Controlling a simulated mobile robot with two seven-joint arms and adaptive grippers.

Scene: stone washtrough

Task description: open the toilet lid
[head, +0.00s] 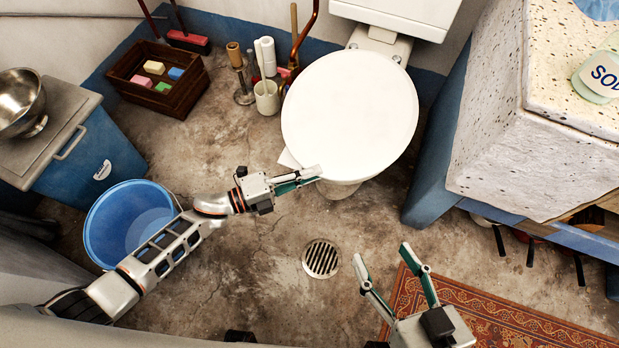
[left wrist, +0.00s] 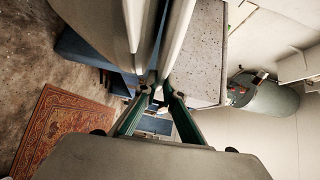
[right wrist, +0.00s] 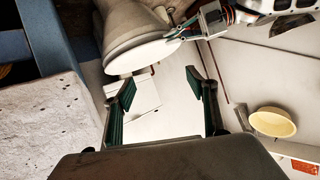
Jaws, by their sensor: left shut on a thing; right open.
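The white toilet lid (head: 350,110) lies as a broad oval over the bowl in the head view, looking flat and down. Its pale face also shows in the right wrist view (right wrist: 145,54), beside the bowl (right wrist: 125,22). The white tank (head: 400,14) stands behind it. My left gripper (head: 317,174) is at the lid's front-left rim, shut on its edge; the left wrist view (left wrist: 160,92) shows the fingers close together at white edges. My right gripper (head: 382,253) is open and empty, above the floor in front of the toilet, well apart from the lid.
A blue bucket (head: 127,222) stands left, under my left arm. A wooden crate (head: 157,80) and a cup with rolls (head: 267,98) are left of the toilet. The stone trough (head: 500,140) bounds the right. A drain (head: 321,259) and a rug (head: 490,318) lie on the floor.

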